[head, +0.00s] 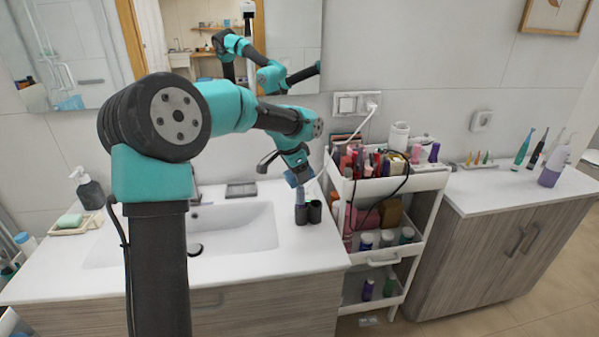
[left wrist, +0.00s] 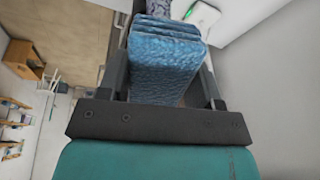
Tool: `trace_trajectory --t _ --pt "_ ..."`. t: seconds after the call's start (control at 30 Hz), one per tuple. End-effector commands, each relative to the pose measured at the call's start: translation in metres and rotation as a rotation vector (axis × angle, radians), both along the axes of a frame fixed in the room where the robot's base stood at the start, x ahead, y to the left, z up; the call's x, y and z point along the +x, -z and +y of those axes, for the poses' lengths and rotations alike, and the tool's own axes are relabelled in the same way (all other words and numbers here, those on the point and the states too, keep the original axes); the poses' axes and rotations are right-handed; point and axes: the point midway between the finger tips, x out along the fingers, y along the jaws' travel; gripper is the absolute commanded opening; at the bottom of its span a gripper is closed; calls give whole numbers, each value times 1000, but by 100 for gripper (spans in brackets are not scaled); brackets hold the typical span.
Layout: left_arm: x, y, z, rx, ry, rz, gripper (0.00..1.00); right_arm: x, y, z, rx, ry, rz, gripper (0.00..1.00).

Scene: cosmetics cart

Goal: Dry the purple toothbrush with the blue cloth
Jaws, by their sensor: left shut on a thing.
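My left gripper (head: 297,179) reaches over the back right of the sink counter, pointing down. It is shut on the folded blue cloth (left wrist: 167,68), which sits between its fingers in the left wrist view and shows as a small blue patch in the head view. Just below it, a bluish-purple upright thing (head: 301,196) stands in a dark cup (head: 301,215). It may be the purple toothbrush, but it is too small to be sure. I cannot tell whether the cloth touches it. My right gripper is not in view.
A second dark cup (head: 315,211) stands beside the first. A crowded white cart (head: 402,183) with a dangling cable is just right of them. The sink basin (head: 235,228) is to the left. Several upright brushes, one teal (head: 523,148), stand on the right cabinet. A mirror hangs behind.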

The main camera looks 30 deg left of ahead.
Motion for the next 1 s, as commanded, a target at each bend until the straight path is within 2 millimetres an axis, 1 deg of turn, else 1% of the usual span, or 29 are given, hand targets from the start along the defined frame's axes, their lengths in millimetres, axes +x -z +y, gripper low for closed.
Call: trace_trajectory --t 0.13,0.4,0.73,1.0 --pt "-5 1 6 0 -1 -1 40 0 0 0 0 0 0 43" --pt "-5 1 6 0 0 -1 40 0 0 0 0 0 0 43" --pt "2 5 -3 0 1 1 40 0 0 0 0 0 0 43" --pt "2 6 -3 -1 1 4 40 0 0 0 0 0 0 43"
